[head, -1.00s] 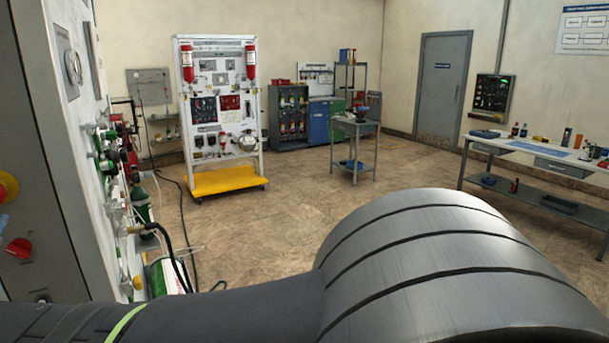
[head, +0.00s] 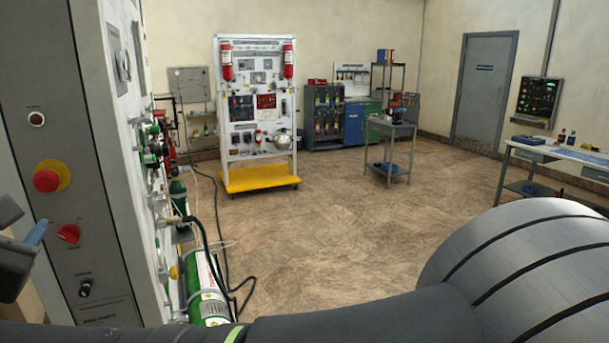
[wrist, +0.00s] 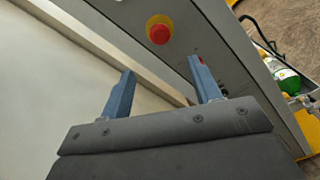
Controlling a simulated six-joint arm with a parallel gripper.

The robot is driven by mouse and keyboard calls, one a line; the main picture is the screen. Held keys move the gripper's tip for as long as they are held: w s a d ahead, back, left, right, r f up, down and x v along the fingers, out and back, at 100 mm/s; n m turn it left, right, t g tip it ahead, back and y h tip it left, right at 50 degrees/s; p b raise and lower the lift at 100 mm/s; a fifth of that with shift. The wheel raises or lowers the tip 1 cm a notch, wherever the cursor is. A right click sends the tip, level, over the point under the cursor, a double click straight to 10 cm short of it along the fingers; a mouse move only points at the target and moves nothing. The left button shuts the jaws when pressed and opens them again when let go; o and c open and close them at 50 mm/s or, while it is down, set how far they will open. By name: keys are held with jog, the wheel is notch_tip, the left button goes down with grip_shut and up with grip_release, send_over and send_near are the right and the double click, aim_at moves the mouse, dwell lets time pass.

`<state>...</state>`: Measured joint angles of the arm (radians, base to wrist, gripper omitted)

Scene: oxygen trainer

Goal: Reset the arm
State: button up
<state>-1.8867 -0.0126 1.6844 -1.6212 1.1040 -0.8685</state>
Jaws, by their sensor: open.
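My gripper (wrist: 166,86) is open and empty in the wrist view, with its two blue fingers spread apart. The fingers point toward the grey side panel of the trainer cabinet (wrist: 225,60). A red emergency button on a yellow base (wrist: 159,31) sits beyond the fingertips, apart from them. In the head view the same button (head: 46,180) is on the panel at the left. Part of my gripper, with one blue finger (head: 37,232), shows at the left edge there. A red rotary switch (head: 69,234) and a black knob (head: 85,288) sit below the button.
A green cylinder (head: 207,290) and black hoses are beside the cabinet's fittings. A white panel stand on a yellow base (head: 260,178) stands farther back. A small cart (head: 391,150) and a workbench (head: 560,158) are to the right. The middle floor (head: 330,220) is clear.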

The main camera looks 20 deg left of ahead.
aim_at(45, 184)
jog(key=x, duration=1.4)
jog(key=shift+w+a, duration=0.1)
jog(key=shift+w, duration=0.1)
jog(key=v, duration=1.7)
notch_tip(45, 184, down, 11)
jog(key=w+a+m, duration=0.2)
jog(key=a, duration=0.1)
jog(key=shift+w+f, duration=0.2)
jog(key=shift+w, duration=0.2)
jog(key=shift+o, duration=0.2)
jog(key=o, duration=0.9)
jog(key=s+d+f+n, duration=0.9)
jog(key=f, duration=0.3)
jog(key=x, duration=1)
